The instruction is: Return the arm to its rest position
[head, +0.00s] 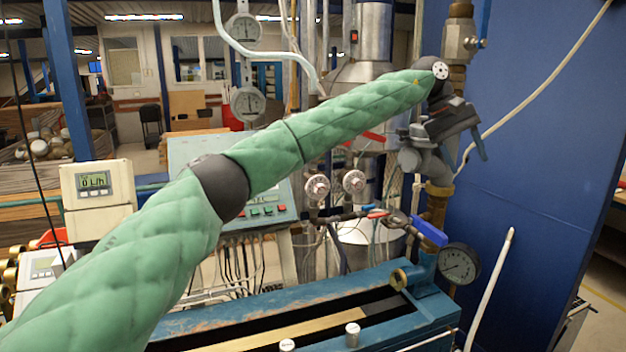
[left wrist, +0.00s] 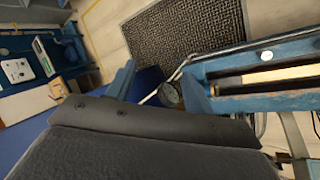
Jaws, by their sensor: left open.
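My left arm, padded in green (head: 270,160), reaches from the lower left across the head view to the upper right. Its dark wrist and left gripper (head: 479,138) are beside the brass and steel pipe fittings, in front of the blue panel. Whether they touch the pipe cannot be told. In the left wrist view the two blue-grey fingers of the left gripper (left wrist: 158,84) stand apart with nothing held between them. My right arm and right gripper are not in view.
A pressure gauge (head: 459,263) and a blue-handled valve (head: 428,232) are below the wrist. The teal bench (head: 420,316) runs along the bottom. A meter display (head: 97,184) and control console (head: 190,150) stand at left. The blue panel (head: 545,150) fills the right.

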